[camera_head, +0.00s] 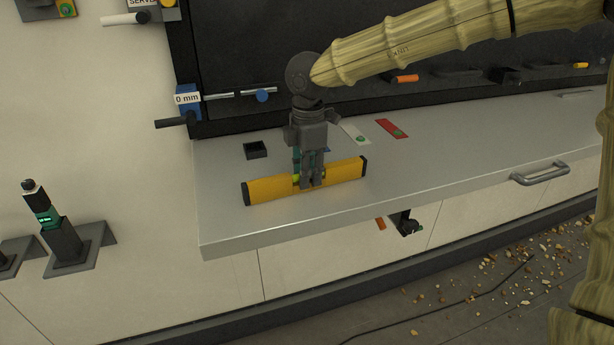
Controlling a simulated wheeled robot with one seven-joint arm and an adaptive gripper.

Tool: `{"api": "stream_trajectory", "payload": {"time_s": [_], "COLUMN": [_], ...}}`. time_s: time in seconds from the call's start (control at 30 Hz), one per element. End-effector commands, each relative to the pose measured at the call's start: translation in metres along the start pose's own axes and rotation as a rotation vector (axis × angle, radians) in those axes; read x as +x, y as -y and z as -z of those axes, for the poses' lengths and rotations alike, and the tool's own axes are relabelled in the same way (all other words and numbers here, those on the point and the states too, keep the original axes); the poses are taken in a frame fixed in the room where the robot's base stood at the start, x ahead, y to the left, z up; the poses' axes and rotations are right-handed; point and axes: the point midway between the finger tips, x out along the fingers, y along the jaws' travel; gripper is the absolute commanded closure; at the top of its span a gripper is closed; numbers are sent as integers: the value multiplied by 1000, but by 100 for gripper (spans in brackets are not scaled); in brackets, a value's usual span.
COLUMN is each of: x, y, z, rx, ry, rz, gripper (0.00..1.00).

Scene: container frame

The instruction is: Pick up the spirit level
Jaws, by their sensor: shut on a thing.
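The spirit level (344,173) is a yellow bar with black end caps and a green vial near its middle. It lies lengthwise near the left front of the grey metal shelf (230,228), slightly slanted up to the right. My gripper (312,180) points down from above and is shut on the level's middle. Its fingers hide part of the bar and the vial. I cannot tell whether the level touches the shelf or is just above it.
A small black block (255,150) sits behind the level. A red tag (391,129) and a pale tag (356,133) lie to the right. A metal handle (540,174) is on the front edge. The shelf's right part is mostly clear. Gravel litters the floor.

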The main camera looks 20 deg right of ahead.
Motion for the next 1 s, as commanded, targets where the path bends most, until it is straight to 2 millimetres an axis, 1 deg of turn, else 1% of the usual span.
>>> {"api": "stream_trajectory", "payload": {"time_s": [0.17, 0.37, 0.67, 1.0], "x": [-11, -35, -38, -44], "y": [-1, -1, 42, 105], "z": [0, 0, 3, 8], "rx": [1, 0, -2, -2], "ry": [0, 0, -1, 0], "rz": [-5, -5, -3, -4], "gripper": [100, 100, 100, 100]}}
